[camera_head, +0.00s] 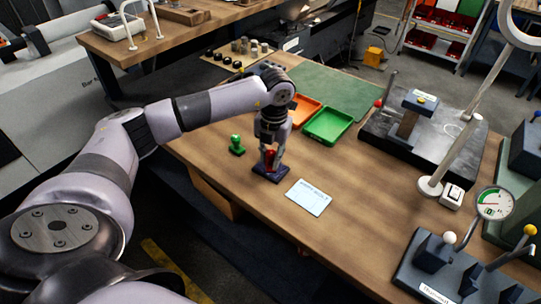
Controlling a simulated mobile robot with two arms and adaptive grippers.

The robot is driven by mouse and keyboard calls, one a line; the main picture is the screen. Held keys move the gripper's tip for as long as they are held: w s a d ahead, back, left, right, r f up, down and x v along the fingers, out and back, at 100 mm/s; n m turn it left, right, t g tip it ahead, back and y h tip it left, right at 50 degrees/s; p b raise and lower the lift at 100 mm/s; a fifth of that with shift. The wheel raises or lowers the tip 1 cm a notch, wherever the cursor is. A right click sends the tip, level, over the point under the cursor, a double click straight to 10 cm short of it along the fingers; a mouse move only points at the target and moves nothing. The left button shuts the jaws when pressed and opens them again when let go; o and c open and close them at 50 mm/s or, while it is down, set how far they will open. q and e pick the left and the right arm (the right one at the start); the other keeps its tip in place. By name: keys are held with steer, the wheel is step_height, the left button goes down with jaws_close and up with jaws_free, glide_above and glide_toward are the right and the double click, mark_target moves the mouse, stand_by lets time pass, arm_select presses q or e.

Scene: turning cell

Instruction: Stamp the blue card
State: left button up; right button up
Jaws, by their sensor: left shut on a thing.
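My left gripper (270,157) points down and is shut on a red stamp (270,160). The stamp is over a dark blue ink pad (271,173) near the front edge of the bench; I cannot tell whether its base touches the pad. A pale blue card (309,197) with printed lines lies flat on the bench, just right of and in front of the pad. A green stamp (237,145) stands on the bench to the left of the gripper. My right gripper does not show.
An orange tray (304,110) and a green tray (328,126) sit behind the gripper, beside a green mat (335,88). A dark surface plate (423,135) and a dial gauge fixture (455,262) stand on the right. The wooden bench (365,215) right of the card is clear.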

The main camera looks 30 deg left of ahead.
arm_select(q)
steer(key=shift+s, duration=0.1)
stand_by(0.4)
steer(key=shift+r+p, duration=2.2)
steer(key=shift+r, duration=1.3)
